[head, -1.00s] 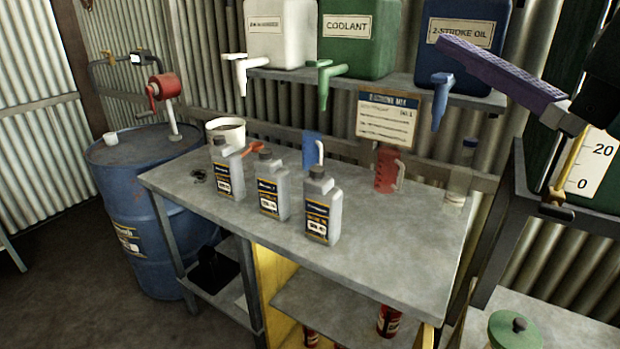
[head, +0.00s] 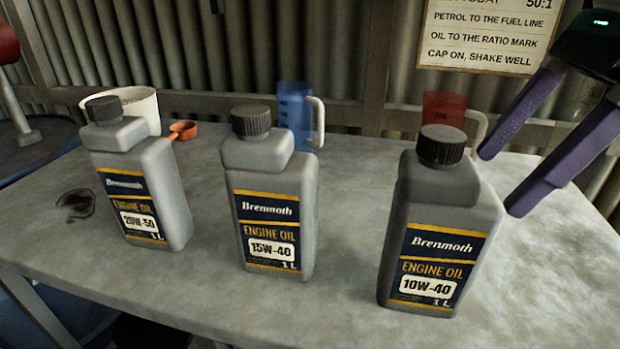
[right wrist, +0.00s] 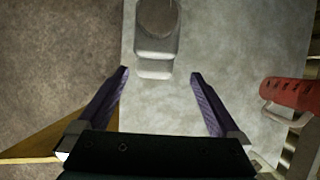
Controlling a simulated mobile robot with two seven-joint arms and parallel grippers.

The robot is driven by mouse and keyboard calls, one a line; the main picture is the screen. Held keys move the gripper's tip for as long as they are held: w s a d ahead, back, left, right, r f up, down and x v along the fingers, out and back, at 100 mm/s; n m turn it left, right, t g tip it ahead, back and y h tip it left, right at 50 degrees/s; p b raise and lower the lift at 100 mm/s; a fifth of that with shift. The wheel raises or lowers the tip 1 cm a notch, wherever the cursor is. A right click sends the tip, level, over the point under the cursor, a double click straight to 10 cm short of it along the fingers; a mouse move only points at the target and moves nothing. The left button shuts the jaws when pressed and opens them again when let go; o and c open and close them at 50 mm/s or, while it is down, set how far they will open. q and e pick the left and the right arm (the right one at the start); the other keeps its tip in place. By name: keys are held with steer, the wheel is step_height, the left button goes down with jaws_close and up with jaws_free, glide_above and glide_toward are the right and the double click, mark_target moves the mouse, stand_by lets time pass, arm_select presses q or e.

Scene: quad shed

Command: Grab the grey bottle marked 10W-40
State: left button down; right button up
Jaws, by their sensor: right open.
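The grey bottle marked 10W-40 (head: 435,225) stands upright on the grey workbench at right in the head view, with a dark ribbed cap and its label facing me. My right gripper (head: 497,183) is open and empty just right of it, its purple fingers pointing towards it. In the right wrist view, a grey bottle (right wrist: 157,50) lies just beyond the fingertips (right wrist: 160,73), roughly centred between them; its label is hidden there. Two similar grey bottles stand to the left, marked 15W-40 (head: 268,205) and 20W-50 (head: 142,190). My left gripper is out of view.
Behind the bottles are a white tub (head: 140,106), an orange scoop (head: 183,130), a blue jug (head: 294,112) and a red jug (head: 445,108), which also shows in the right wrist view (right wrist: 290,93). The workbench (head: 215,300) is clear in front.

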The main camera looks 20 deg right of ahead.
mark_target(492, 189)
steer(key=x, duration=0.4)
steer(key=shift+s+f+p, duration=0.15)
steer(key=shift+f+p, duration=0.05)
steer(key=shift+p, duration=0.15)
steer(key=x, duration=0.2)
steer(key=a+p+x, duration=0.1)
steer(key=x, duration=0.2)
steer(key=shift+a+r, duration=0.1)
jaws_close()
stand_by(0.3)
